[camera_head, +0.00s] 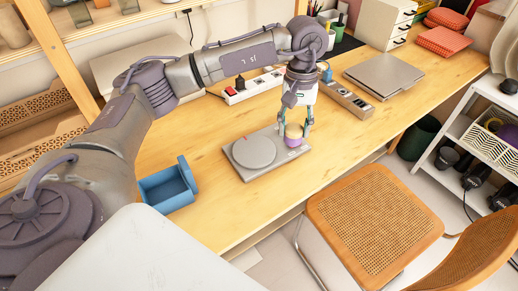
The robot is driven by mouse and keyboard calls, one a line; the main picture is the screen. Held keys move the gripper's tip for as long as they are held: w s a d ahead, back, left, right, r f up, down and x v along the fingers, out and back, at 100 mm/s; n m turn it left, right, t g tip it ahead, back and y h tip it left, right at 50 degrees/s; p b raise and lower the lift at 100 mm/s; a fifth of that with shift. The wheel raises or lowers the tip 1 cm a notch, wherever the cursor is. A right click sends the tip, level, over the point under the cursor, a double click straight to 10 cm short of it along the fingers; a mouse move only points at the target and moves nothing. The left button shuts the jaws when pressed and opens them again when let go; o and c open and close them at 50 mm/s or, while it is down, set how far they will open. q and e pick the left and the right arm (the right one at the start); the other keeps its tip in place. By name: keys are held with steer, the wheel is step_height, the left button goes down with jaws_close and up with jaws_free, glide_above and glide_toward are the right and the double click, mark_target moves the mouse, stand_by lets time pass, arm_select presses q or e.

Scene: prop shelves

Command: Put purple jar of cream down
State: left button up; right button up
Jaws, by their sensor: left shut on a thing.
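My left gripper (297,122) reaches down over the wooden desk with its fingers on either side of the purple jar of cream (294,141). The gripper is shut on the jar. The jar has a purple body and a pale yellowish lid, and it looks upright. It is at the right end of a flat grey scale (268,171) with a round plate (254,151). I cannot tell whether the jar touches the scale. My right gripper is not in view.
A blue open box (168,187) stands left of the scale. A white power strip (254,86) and a grey-brown strip-like device (347,99) lie behind. A closed laptop (384,76) is farther right. A cane chair (372,222) stands at the desk's front.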

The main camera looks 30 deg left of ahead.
arm_select(q)
steer(key=a+f+p, duration=0.1)
steer(key=a+f, duration=0.1)
steer(key=a, duration=0.2)
steer(key=a+f+p, duration=0.1)
steer(key=a+f, duration=0.1)
steer(key=a, duration=0.2)
steer(key=a+f, duration=0.2)
steer(key=a, duration=0.1)
steer(key=shift+a+f+p, duration=0.3)
steer(key=shift+a+p, duration=0.1)
step_height(320, 180, down, 4)
steer(key=shift+w+r+p, duration=0.1)
steer(key=shift+p, duration=0.5)
steer(key=shift+a+f, duration=0.1)
steer(key=shift+f, duration=0.1)
steer(key=shift+f, duration=0.1)
steer(key=shift+f+b, duration=0.1)
steer(key=shift+b, duration=0.2)
steer(key=o, duration=1.2)
